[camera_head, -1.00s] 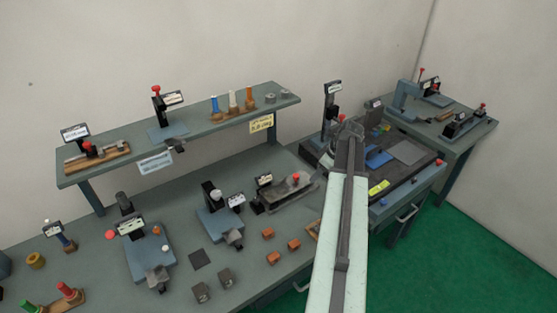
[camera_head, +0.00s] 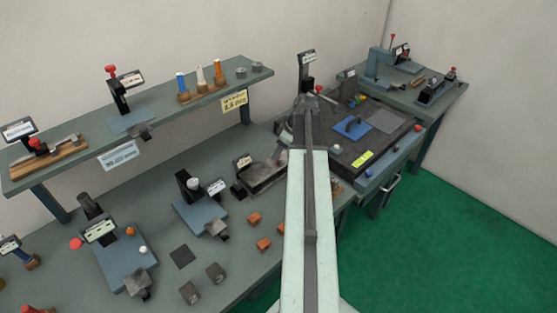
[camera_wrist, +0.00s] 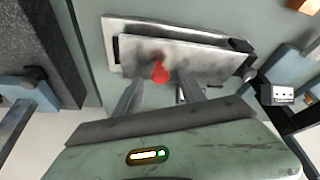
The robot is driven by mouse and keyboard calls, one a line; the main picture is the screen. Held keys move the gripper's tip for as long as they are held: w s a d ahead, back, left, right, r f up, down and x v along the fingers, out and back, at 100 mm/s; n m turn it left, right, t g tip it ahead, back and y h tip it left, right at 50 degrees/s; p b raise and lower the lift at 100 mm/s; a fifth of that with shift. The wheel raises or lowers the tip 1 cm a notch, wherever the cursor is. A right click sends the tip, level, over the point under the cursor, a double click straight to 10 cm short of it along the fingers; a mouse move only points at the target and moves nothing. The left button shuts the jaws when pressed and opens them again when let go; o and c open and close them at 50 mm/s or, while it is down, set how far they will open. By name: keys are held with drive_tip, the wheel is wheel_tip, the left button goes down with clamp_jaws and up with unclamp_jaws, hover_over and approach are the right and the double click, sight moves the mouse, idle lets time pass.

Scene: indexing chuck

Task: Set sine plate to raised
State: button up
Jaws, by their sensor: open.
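The likely sine plate is a grey metal plate on a base (camera_head: 262,177), left of my arm on the main bench; its right end is hidden behind my arm. In the wrist view the plate (camera_wrist: 205,62) shows with a red ball knob (camera_wrist: 160,72) at its near edge. My gripper (camera_wrist: 159,84) is open, with one finger on each side of the knob. I cannot tell whether the fingers touch it. The plate looks low on its base, but its exact tilt is unclear. In the head view my gripper is hidden behind my arm.
Orange blocks (camera_head: 264,244) lie in front. A dark surface plate (camera_head: 375,140) with several items lies to the right. A raised shelf (camera_head: 150,120) runs behind.

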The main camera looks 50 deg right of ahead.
drive_tip(key=shift+w+f, duration=0.25)
drive_tip(key=shift+f, duration=0.45)
drive_tip(key=shift+a+r, duration=0.1)
clamp_jaws()
idle(0.8)
